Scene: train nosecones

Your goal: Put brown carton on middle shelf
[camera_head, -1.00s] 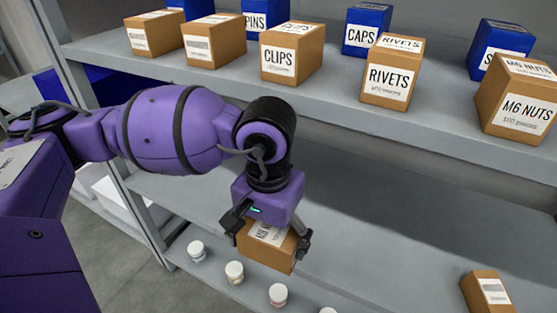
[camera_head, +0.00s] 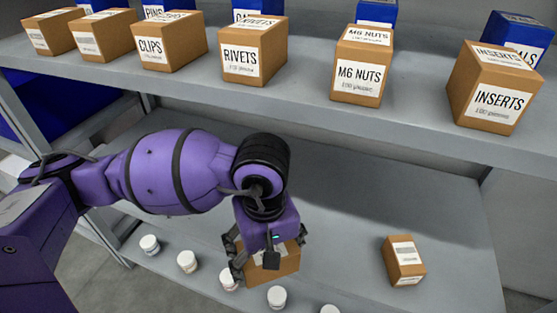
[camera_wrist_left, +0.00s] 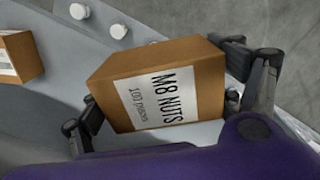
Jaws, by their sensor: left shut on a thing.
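My left gripper (camera_head: 268,258) is shut on a brown carton (camera_head: 284,266) with a white label. In the left wrist view the carton (camera_wrist_left: 115,82) reads "M8 NUTS" and sits between the two fingers (camera_wrist_left: 165,105). In the head view it hangs under the wrist, in front of or over the lower grey shelf (camera_head: 345,205); I cannot tell whether it touches that shelf. The wrist and fingers hide part of it. A smaller-looking brown carton (camera_head: 404,262) lies on this shelf to the right. My right gripper is not in view.
Several white jars (camera_head: 187,262) stand along the shelf's front, close to the held carton. The upper shelf (camera_head: 200,85) above my arm bears several labelled brown cartons (camera_head: 253,52) with blue boxes (camera_head: 520,35) behind. Bare shelf lies between gripper and right-hand carton.

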